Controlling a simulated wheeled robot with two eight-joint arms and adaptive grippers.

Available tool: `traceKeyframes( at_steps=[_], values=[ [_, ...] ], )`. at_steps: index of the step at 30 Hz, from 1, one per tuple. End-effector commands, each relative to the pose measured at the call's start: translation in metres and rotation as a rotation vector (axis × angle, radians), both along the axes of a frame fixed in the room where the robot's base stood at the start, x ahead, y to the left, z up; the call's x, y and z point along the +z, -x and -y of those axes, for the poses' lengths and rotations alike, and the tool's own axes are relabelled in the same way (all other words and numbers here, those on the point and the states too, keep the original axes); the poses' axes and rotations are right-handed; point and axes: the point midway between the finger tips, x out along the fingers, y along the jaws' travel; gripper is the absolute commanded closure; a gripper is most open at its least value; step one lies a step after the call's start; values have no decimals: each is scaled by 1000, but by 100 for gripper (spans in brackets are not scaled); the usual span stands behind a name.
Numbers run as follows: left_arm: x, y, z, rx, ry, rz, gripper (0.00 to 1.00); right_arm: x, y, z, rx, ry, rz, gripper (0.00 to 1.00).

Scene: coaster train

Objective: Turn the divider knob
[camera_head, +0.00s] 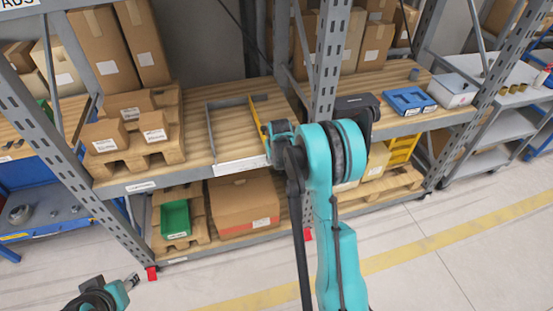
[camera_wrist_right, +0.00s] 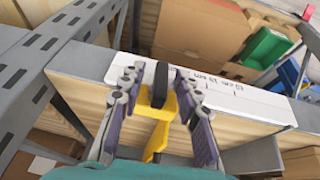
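The yellow divider (camera_head: 257,115) stands on the middle wooden shelf, at the right side of a bay with a grey side wall (camera_head: 210,132). In the right wrist view its yellow front end (camera_wrist_right: 157,133) carries a black knob (camera_wrist_right: 160,82). My right gripper (camera_wrist_right: 157,78) is open, with one finger on each side of the knob and visible gaps between. In the head view my right arm hides the knob and most of this gripper. My left gripper (camera_head: 133,281) is low at the left, away from the shelf; its fingers are too small to read.
A white scale strip (camera_head: 241,165) runs along the bay's front edge. Cartons on a pallet (camera_head: 172,152) stand left of the bay. Blue trays (camera_head: 409,101) lie to the right. A rack upright (camera_head: 326,60) stands close to my right arm.

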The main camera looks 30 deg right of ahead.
Motion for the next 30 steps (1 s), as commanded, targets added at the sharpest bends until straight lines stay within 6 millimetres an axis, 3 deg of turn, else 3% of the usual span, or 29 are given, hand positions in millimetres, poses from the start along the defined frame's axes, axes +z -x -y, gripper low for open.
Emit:
traceKeyframes(
  at_steps=[4,8,21,30],
  values=[
    [0,0,0,0,0,0,60,3,2,-1,0,0,-1,67],
    [0,0,0,0,0,0,60,17,8,-3,0,0,-2,67],
    [0,0,0,0,0,0,60,97,37,-16,1,0,-1,67],
    [0,0,0,0,0,0,60,110,42,-18,0,0,-1,67]
  ],
)
